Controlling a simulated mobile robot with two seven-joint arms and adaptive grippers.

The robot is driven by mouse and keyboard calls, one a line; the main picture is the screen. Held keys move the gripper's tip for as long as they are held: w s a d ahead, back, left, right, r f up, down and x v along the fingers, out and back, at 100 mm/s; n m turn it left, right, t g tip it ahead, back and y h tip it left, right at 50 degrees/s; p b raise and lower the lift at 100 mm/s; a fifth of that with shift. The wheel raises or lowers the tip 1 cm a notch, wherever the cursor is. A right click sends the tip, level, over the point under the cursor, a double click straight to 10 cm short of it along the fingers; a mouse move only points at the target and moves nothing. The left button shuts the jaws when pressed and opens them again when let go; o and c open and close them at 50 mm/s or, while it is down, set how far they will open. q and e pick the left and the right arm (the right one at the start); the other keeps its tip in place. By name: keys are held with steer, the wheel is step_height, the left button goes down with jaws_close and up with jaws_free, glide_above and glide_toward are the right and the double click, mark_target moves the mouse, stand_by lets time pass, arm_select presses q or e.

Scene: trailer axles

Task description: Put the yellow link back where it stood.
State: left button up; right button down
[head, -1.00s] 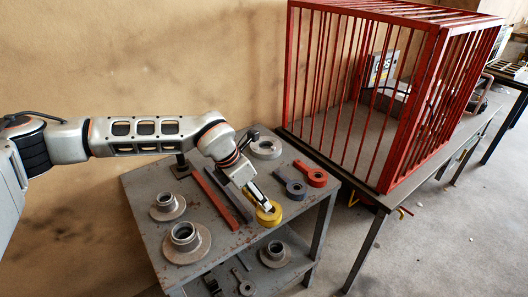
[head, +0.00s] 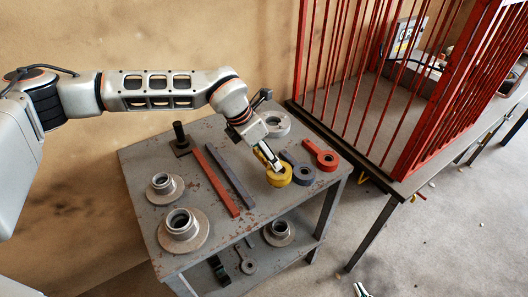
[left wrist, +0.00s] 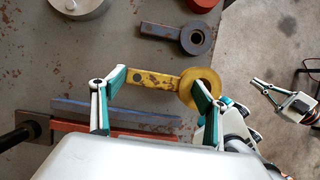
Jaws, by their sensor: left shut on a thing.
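The yellow link (head: 279,176) is at the right side of the grey table, beside the blue-grey link (head: 303,174). In the left wrist view the yellow link (left wrist: 155,80) lies lengthwise between the finger pads, one at its bar end and one at its ring. My left gripper (head: 268,158) is shut on it and hides part of it in the head view. I cannot tell whether the link touches the tabletop. My right gripper (head: 362,289) is low at the bottom edge, away from the table; it looks open and empty in the left wrist view (left wrist: 264,92).
On the table (head: 222,252) are a red link (head: 320,155), a pale disc (head: 277,124), a red bar (head: 216,180), a blue-grey bar (head: 230,176), a dark post (head: 180,140) and two flanged hubs (head: 180,230). A red cage (head: 372,70) stands behind at right.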

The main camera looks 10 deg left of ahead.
arm_select(q)
steer(key=shift+w, duration=0.1)
steer(key=shift+f+b, duration=1)
steer(key=shift+f, duration=0.1)
steer(key=shift+f+b, duration=1.3)
steer(key=shift+f, duration=0.8)
steer(key=shift+f, duration=0.15)
steer(key=o, duration=1.9)
steer(key=shift+f, duration=0.15)
